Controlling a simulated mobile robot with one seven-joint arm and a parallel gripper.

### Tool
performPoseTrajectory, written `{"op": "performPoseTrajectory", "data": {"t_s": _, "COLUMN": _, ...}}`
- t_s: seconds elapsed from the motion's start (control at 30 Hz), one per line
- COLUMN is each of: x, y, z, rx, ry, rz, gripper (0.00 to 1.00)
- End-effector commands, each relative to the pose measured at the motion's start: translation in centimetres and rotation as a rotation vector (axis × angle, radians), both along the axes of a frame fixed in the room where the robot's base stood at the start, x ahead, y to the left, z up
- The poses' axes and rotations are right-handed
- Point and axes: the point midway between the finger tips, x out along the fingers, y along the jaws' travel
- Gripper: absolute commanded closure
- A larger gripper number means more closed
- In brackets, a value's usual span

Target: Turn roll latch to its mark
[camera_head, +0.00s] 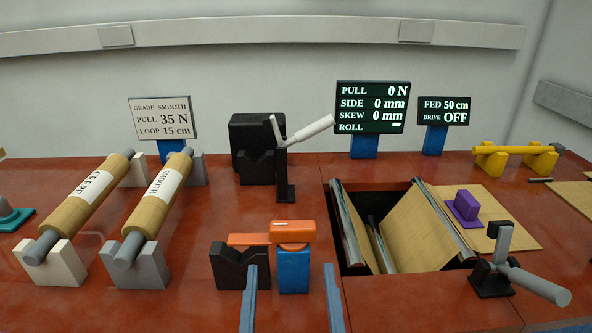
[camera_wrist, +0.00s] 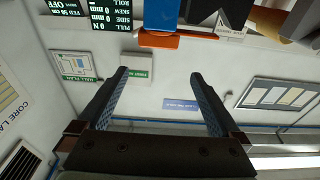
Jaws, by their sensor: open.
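The orange latch (camera_head: 293,234) sits on top of a blue post (camera_head: 293,272) at the front centre. Its flat arm points left, across the top of the black V-block (camera_head: 228,270). A small pale mark shows on the latch's head. In the wrist view, an orange piece that looks like the latch (camera_wrist: 172,41) shows at the top edge, beyond the fingertips. My gripper (camera_head: 290,267) is open and empty, with its two blue fingers in front of the post, one to each side. In the wrist view, the gripper (camera_wrist: 160,75) has nothing between its fingers.
Two wrapped rolls (camera_head: 79,200) (camera_head: 160,200) lie on cradles at the left. A black rear stand with a pale-handled lever (camera_head: 308,130) stands behind. An open pit with rollers and brown sheet (camera_head: 415,228) lies right of the latch. The display (camera_head: 372,107) shows a dash for ROLL.

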Motion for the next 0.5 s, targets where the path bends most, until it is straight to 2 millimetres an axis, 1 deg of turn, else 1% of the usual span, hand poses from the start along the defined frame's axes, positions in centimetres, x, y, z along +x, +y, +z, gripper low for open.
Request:
{"op": "performPoseTrajectory", "data": {"t_s": 0.03, "x": -0.5, "y": 0.0, "z": 1.0, "rx": 0.000, "ry": 0.038, "rz": 0.000, "gripper": 0.00}}
{"op": "performPoseTrajectory", "data": {"t_s": 0.2, "x": -1.9, "y": -0.1, "z": 0.0, "rx": -0.001, "ry": 0.110, "rz": 0.000, "gripper": 0.00}}
{"op": "performPoseTrajectory", "data": {"t_s": 0.3, "x": -2.3, "y": -0.1, "z": -0.4, "rx": -0.001, "ry": 0.129, "rz": -0.001, "gripper": 0.00}}
{"op": "performPoseTrajectory", "data": {"t_s": 0.4, "x": -2.2, "y": -0.1, "z": -0.6, "rx": -0.001, "ry": 0.133, "rz": -0.001, "gripper": 0.00}}
{"op": "performPoseTrajectory", "data": {"t_s": 0.5, "x": -1.5, "y": -0.1, "z": -0.7, "rx": -0.001, "ry": 0.132, "rz": -0.001, "gripper": 0.00}}
